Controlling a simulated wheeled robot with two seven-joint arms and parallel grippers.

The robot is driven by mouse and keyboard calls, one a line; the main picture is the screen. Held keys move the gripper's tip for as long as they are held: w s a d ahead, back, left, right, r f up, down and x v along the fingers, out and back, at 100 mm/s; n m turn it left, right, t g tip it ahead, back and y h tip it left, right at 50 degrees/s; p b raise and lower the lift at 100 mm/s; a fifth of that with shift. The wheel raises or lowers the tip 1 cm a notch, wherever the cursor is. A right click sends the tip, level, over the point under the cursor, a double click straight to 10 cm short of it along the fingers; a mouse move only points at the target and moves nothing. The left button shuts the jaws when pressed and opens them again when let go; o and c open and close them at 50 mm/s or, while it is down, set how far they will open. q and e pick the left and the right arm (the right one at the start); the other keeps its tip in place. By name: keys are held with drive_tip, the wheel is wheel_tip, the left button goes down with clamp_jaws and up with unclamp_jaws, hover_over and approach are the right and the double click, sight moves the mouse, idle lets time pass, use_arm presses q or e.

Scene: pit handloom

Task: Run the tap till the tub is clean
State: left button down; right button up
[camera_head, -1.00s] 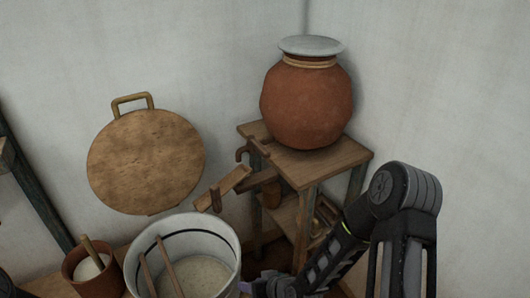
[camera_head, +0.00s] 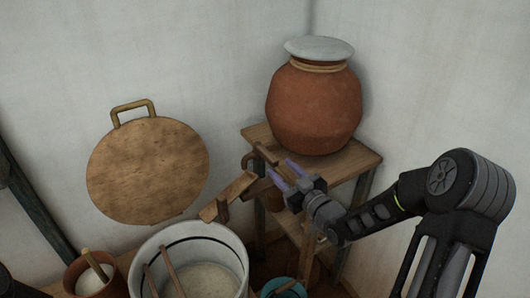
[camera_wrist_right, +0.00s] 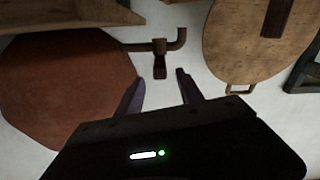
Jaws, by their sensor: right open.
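A terracotta pot (camera_head: 315,108) with a pale lid stands on a wooden stand (camera_head: 352,160). Its brown tap (camera_head: 247,159) sticks out low on the left side; in the right wrist view the tap (camera_wrist_right: 160,46) shows with a bent spout and a short handle. A wooden chute (camera_head: 232,194) slopes from below the tap toward the white tub (camera_head: 240,262), which holds a pale content and sticks. My right gripper (camera_head: 271,173) is open, its fingers pointing at the tap. In the wrist view the gripper (camera_wrist_right: 160,82) has the handle ahead, between its fingertips' lines. My left gripper is out of view.
A round wooden board (camera_head: 150,172) with a handle leans on the wall. A brown pot (camera_head: 88,282) with a stick stands left of the tub. A teal bowl (camera_head: 284,288) is right of it. Walls close in behind the stand.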

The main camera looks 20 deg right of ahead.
sight(271, 157)
drive_tip(key=shift+s, duration=0.15)
drive_tip(key=w, duration=0.2)
drive_tip(key=w+p, duration=0.1)
drive_tip(key=w, duration=0.1)
drive_tip(key=w+a+p, duration=0.1)
drive_tip(key=w, duration=0.1)
drive_tip(key=shift+w+a, duration=0.1)
drive_tip(key=shift+w, duration=0.8)
clamp_jaws()
drive_tip(key=shift+a, duration=0.1)
idle(0.8)
